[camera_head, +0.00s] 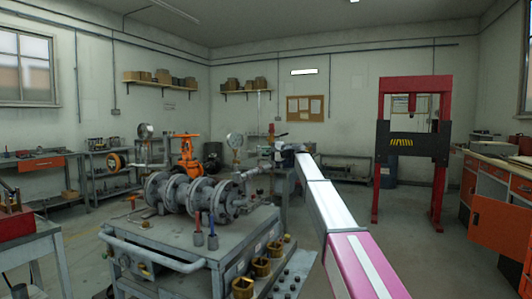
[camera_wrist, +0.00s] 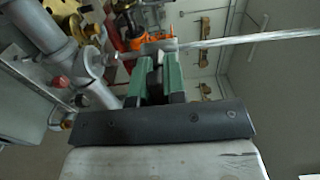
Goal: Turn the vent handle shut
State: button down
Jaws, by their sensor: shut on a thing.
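My gripper (camera_wrist: 159,62) shows in the wrist view with its two green-padded fingers closed on a grey metal piece, which appears to be the vent handle (camera_wrist: 158,46). A long pale bar (camera_wrist: 250,40) runs from there to the right edge; I cannot tell whether it is part of the handle. In the head view my gripper (camera_head: 281,146) is small, at the far end of my arm, by the right end of the flanged pipe assembly (camera_head: 205,193). The handle is too small and too covered there to make out its angle.
The pipe assembly sits on a grey metal bench (camera_head: 190,240) with brass-coloured cups (camera_head: 262,267) at its front right. An orange handwheel (camera_head: 187,150) and a pressure gauge (camera_head: 235,140) stand close by. A red press (camera_head: 410,140) stands right. Floor between is clear.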

dwell(0.4)
jog(key=c, duration=1.2)
grip_release()
jog(key=shift+d, duration=0.15)
jog(key=v, duration=1)
jog(key=shift+s+d, duration=0.15)
jog(key=shift+d, duration=0.15)
